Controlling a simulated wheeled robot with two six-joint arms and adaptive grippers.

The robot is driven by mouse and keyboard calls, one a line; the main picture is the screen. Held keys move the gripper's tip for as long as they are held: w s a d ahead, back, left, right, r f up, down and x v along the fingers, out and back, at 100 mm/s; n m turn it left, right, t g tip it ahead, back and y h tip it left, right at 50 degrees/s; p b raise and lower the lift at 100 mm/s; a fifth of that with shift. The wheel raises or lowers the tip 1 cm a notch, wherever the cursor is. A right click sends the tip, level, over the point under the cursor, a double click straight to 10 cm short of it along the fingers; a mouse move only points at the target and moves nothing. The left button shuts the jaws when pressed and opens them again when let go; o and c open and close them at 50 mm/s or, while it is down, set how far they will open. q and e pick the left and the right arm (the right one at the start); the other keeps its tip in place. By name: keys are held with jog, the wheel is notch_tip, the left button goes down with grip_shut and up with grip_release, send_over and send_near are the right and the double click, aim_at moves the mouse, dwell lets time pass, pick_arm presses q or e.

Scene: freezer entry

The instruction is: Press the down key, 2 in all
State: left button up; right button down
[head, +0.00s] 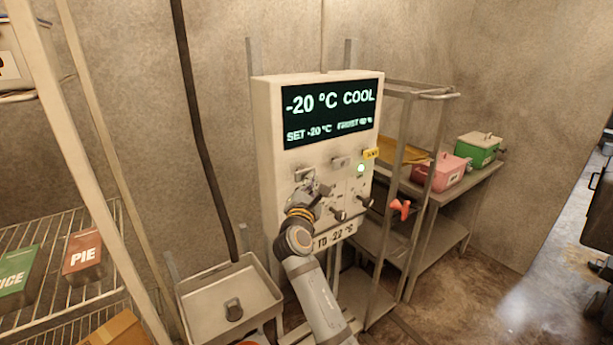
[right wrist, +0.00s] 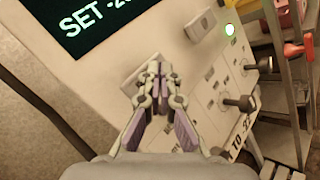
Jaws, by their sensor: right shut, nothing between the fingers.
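The white control box (head: 268,150) stands in the middle of the head view. Its dark display (head: 332,112) reads -20 °C COOL, SET -20 °C and a blurred FROST line. Two pale keys sit below it: a left key (head: 304,173) and a right key (head: 340,163). I cannot read which is the down key. My right gripper (head: 318,187) is shut and empty in front of the left key. In the right wrist view, the fingertips (right wrist: 157,68) overlap the left key (right wrist: 133,82); contact cannot be told. The right key (right wrist: 200,25) is clear. My left gripper is not in view.
A green lamp (head: 361,168) glows near a yellow tag (head: 371,154). Dark knobs (head: 338,214) sit low on the box, above a strip reading TO -22 °C. A red handle (head: 400,209) and metal shelving (head: 430,205) stand right. A metal tray (head: 205,300) is below left.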

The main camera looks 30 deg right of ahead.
jog(key=shift+w, duration=0.5)
dwell(0.8)
jog(key=shift+s, duration=0.1)
jog(key=shift+s+p, duration=0.5)
jog(key=shift+s, duration=0.3)
jog(key=shift+s, duration=0.1)
jog(key=s, duration=0.1)
jog(key=s+p, duration=0.1)
jog(key=s, duration=0.1)
jog(key=s+p, duration=0.1)
jog(key=shift+s+d, duration=0.25)
jog(key=shift+s, duration=0.15)
dwell(1.6)
